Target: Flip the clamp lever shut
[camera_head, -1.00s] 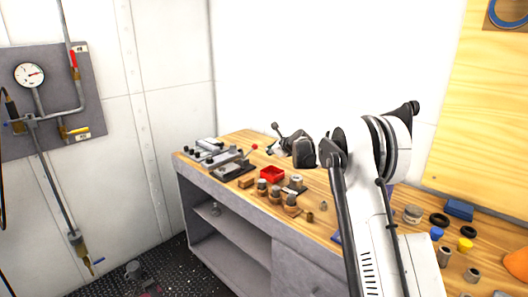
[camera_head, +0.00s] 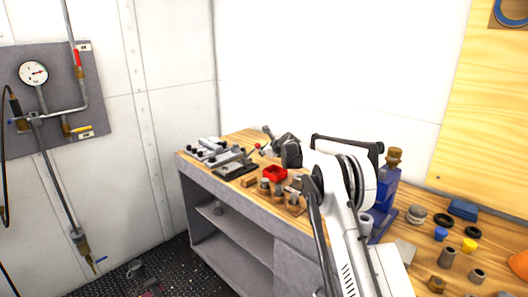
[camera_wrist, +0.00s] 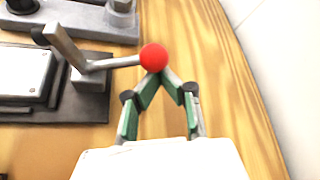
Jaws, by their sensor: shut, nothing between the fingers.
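The clamp lever ends in a red ball knob (camera_wrist: 153,57), with a thin rod running left to the clamp's grey pivot block. The clamp (camera_wrist: 80,95) sits on a dark base plate on the wooden bench and also shows in the head view (camera_head: 236,168). The lever's red knob is small there (camera_head: 257,146). My gripper (camera_wrist: 158,76) is shut and empty. Its fingertips meet right at the knob's near edge in the wrist view; whether they touch it I cannot tell. In the head view my gripper (camera_head: 268,149) is small beside the knob, at the bench's far end.
Grey fixtures (camera_head: 208,150) stand left of the clamp. A red tray (camera_head: 274,173) and several small parts lie nearer on the bench. A blue vise (camera_head: 385,205) stands right of my arm. The wall (camera_wrist: 285,50) is right of the bench edge in the wrist view.

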